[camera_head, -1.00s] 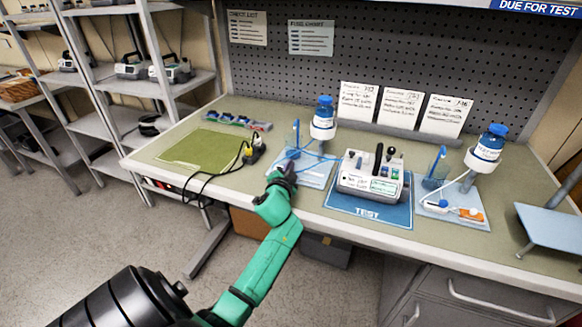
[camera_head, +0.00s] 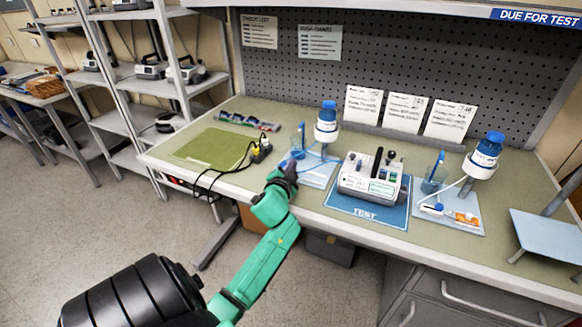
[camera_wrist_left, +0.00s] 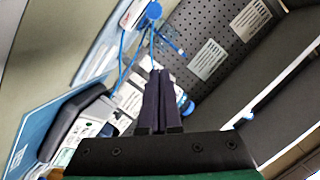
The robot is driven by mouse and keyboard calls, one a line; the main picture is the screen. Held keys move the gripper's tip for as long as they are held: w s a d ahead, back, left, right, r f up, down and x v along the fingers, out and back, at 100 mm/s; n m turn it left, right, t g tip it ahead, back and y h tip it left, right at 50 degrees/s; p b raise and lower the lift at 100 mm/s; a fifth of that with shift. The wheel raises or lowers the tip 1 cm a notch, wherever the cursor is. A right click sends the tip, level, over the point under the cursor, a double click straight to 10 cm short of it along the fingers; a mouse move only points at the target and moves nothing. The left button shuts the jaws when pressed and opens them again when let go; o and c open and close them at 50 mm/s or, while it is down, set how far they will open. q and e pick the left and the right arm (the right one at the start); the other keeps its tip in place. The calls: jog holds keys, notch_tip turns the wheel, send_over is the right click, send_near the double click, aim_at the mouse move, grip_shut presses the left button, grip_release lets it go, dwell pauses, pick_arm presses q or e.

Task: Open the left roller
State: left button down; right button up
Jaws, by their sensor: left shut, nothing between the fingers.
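I cannot make out the left roller there. In the left wrist view the shut dark fingers (camera_wrist_left: 158,100) point up the picture, with the blue tubing (camera_wrist_left: 122,68) beyond and to their left. Whether they touch anything is unclear. My right gripper is out of view.
A white pump (camera_head: 370,178) sits on the blue TEST mat (camera_head: 366,215) right of the left set. A second set with a bottle (camera_head: 483,157) stands farther right. Black cables and a yellow-black plug (camera_head: 261,150) lie left of my gripper, beside a green mat (camera_head: 212,147).

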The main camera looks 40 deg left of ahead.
pick_arm(q)
jog(key=s, duration=0.4)
jog(key=shift+s+d+b, duration=0.3)
jog(key=shift+s+d, duration=0.05)
jog(key=shift+s+d+r, duration=0.2)
jog(key=shift+d, duration=0.1)
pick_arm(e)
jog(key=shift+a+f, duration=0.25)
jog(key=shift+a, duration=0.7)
pick_arm(q)
jog(key=shift+d, duration=0.15)
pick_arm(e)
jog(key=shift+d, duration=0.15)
